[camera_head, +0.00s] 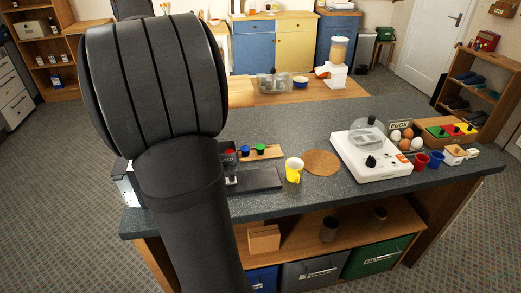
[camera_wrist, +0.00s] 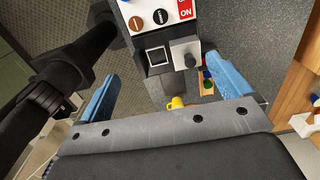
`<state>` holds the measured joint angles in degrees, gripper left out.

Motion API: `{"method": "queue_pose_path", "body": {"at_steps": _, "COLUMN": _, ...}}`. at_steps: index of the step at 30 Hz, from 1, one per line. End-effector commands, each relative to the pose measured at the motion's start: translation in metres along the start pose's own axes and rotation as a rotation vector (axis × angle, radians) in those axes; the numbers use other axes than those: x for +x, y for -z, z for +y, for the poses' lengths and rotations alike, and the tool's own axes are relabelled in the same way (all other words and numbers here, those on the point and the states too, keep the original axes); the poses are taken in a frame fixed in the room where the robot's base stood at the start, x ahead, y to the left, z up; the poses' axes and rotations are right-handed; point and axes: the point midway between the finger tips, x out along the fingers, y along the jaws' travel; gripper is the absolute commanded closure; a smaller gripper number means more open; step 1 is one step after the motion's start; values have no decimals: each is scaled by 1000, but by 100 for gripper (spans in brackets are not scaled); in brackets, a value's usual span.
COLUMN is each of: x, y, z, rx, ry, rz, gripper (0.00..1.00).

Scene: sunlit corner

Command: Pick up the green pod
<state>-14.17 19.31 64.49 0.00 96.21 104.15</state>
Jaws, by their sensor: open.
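The green pod (camera_head: 260,148) stands in a small wooden holder (camera_head: 274,154) on the grey counter, with a blue pod (camera_head: 245,150) and a red pod (camera_head: 230,152) to its left. In the wrist view, a green pod (camera_wrist: 208,84) shows small in the holder, near the inner side of the right blue finger. My gripper (camera_wrist: 160,66) is open, with its two blue fingers wide apart and nothing held between them. It is above and apart from the pods. In the head view my arm hides the gripper.
A machine with buttons (camera_wrist: 158,20) lies ahead of my gripper in the wrist view. A yellow mug (camera_head: 293,171), a cork mat (camera_head: 321,162) and a white appliance (camera_head: 368,158) stand right of the holder. The counter's front left, near the dark tray (camera_head: 262,180), is mostly clear.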

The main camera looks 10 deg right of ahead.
Motion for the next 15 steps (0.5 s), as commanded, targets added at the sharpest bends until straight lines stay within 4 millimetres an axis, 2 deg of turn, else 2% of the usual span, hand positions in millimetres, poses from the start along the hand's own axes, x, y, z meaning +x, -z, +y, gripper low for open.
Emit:
{"method": "queue_pose_path", "body": {"at_steps": 1, "x": 0, "y": 0, "z": 0, "rx": 0, "ry": 0, "rz": 0, "gripper": 16}}
{"method": "queue_pose_path", "body": {"at_steps": 5, "x": 0, "y": 0, "z": 0, "rx": 0, "ry": 0, "rz": 0, "gripper": 41}}
{"method": "queue_pose_path", "body": {"at_steps": 12, "x": 0, "y": 0, "z": 0, "rx": 0, "ry": 0, "rz": 0, "gripper": 42}}
{"method": "queue_pose_path", "body": {"at_steps": 15, "x": 6, "y": 8, "z": -6, "rx": -13, "ry": 10, "rz": 10, "gripper": 42}}
